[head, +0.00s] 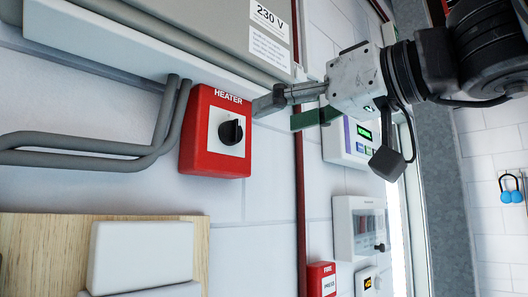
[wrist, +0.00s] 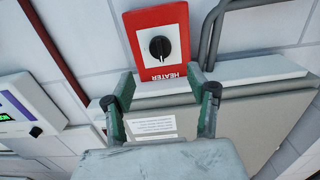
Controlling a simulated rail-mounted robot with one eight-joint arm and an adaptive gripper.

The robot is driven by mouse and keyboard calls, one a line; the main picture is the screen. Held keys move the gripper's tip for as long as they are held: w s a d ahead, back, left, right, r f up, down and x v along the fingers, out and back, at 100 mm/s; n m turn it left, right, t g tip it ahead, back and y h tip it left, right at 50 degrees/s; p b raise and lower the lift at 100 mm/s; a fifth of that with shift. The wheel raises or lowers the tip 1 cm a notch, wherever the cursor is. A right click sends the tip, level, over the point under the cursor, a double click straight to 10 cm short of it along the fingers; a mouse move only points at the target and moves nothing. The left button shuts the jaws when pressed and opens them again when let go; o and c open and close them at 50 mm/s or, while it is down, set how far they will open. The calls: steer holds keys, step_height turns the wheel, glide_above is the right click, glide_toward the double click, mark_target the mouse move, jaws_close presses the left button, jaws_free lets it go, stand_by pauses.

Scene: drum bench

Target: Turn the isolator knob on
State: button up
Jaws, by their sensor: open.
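The isolator knob (head: 231,131) is a round black knob on a pale plate, on the front of a red wall box (head: 196,135) marked HEATER. In the wrist view the same knob (wrist: 160,47) shows upside down on the red box (wrist: 142,20), straight ahead beyond the fingers. My gripper (head: 262,104) is in front of the box, near its upper right corner in the head view. In the wrist view its two green-sided fingers (wrist: 158,83) stand apart with nothing between them. They are clear of the knob.
Grey conduits (head: 165,125) run beside the box on the left. A grey cabinet (head: 190,25) marked 230 V projects above it. A display panel (head: 345,140), a clear-fronted box (head: 358,228) and a red FIRE box (head: 321,279) are to the right. White boxes (head: 140,255) sit on a wooden board below.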

mark_target(239, 130)
steer(key=p+x, duration=0.1)
steer(key=x, duration=0.9)
steer(key=shift+w+a, duration=0.1)
steer(key=shift+a, duration=0.1)
steer(key=c, duration=1.1)
